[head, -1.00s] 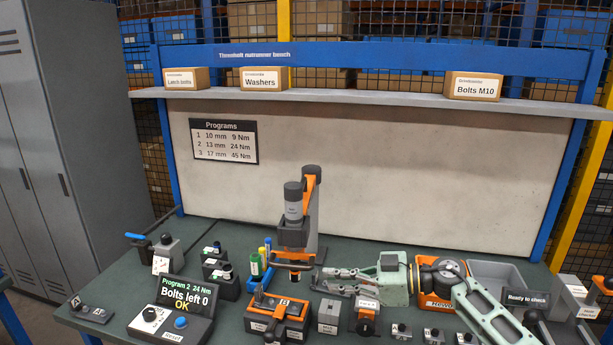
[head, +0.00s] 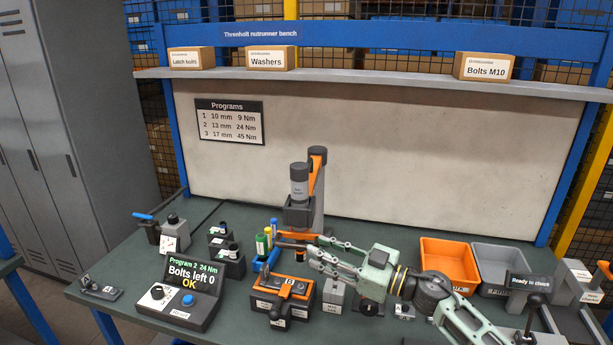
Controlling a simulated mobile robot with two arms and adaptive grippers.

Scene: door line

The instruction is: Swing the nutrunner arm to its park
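The nutrunner arm stands at the back middle of the bench in the head view, an orange and dark grey arm (head: 318,185) with an upright grey tool (head: 299,185). A handle bar (head: 291,236) with orange on it sticks out low at the front of the tool. My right gripper (head: 314,250) comes in from the right, its pale green fingers apart and pointing left, close to the right end of the handle. I cannot tell whether they touch it. My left gripper is not in view. I see no label naming the park.
A display box (head: 180,300) reads "Program 2 24 Nm, Bolts left 0, OK". An orange and black fixture (head: 282,297) sits below the tool, with green, yellow and blue items beside it. An orange bin (head: 450,258) and a grey bin (head: 497,262) stand right. Small dark holders (head: 228,262) stand left.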

